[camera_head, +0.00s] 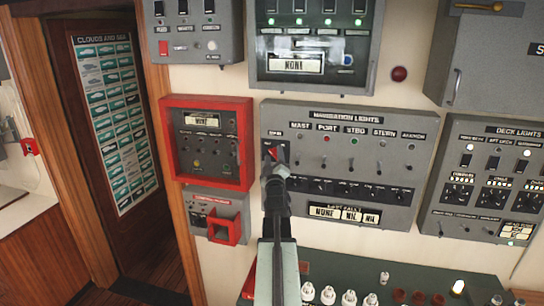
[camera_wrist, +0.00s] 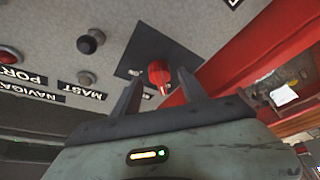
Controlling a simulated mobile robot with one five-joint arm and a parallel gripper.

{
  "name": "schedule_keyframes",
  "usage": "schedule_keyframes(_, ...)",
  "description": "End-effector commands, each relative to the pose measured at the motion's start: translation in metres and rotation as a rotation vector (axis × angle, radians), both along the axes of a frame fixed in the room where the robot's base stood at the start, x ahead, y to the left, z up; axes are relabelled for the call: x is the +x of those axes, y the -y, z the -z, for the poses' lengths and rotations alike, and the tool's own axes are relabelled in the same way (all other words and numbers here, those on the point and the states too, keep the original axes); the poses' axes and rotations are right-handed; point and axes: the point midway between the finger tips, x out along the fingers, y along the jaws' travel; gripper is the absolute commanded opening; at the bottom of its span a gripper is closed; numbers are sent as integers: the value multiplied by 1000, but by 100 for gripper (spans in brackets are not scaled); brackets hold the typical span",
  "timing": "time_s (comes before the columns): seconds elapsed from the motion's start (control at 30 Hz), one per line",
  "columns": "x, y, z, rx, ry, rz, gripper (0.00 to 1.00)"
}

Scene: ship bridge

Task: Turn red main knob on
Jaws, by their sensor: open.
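The red main knob (camera_wrist: 159,74) sits on a dark square plate at one end of the grey navigation lights panel (camera_head: 385,150). In the head view the red knob (camera_head: 273,153) shows at the panel's left side, just above the tip of my gripper (camera_head: 275,168), which partly covers its plate. In the wrist view my gripper (camera_wrist: 160,92) is open, with one finger on each side of the knob. Gaps show between the fingers and the knob, so it does not look gripped. I cannot tell whether the fingertips touch the plate.
A red-framed panel (camera_head: 243,150) stands close to the left, with a small red-handled box (camera_head: 222,232) below. On the navigation panel, a black knob (camera_wrist: 90,41) and MAST label lie near my gripper. A deck lights panel (camera_head: 487,187) is at the right. A green console (camera_head: 350,268) lies below.

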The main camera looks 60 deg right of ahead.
Motion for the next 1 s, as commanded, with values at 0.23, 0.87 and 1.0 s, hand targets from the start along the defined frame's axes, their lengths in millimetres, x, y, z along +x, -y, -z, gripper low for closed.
schedule_keyframes(0.23,1,-1,0,0,0,-2,12)
schedule_keyframes(0.87,3,-1,2,58,177,-3,0)
schedule_keyframes(1.0,3,-1,2,94,295,-2,0)
